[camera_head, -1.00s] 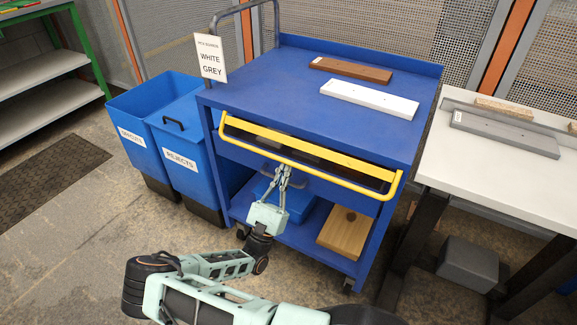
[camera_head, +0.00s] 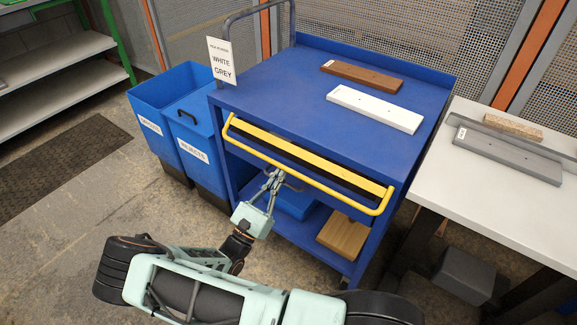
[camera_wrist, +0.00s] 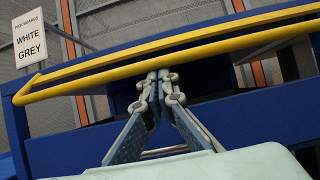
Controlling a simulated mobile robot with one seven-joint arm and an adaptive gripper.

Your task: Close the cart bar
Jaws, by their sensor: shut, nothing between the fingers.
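The yellow cart bar (camera_head: 312,158) runs across the upper front of the blue cart (camera_head: 290,90), with a loop of yellow tube standing out from the cart. A dark gap shows behind it. In the wrist view the bar (camera_wrist: 100,70) spans the picture from left to upper right. My gripper (camera_head: 277,173) is shut and empty, in front of the cart and just under the middle of the bar. In the wrist view its fingertips (camera_wrist: 158,78) meet at the lower edge of the bar. I cannot tell whether they touch it.
A brown board (camera_head: 360,76) and a white board (camera_head: 375,109) lie on the cart top. A wooden block (camera_head: 343,236) sits on its lower shelf. Blue bins (camera_head: 190,140) stand left; a white table (camera_head: 470,190) with a grey board (camera_head: 508,154) stands right.

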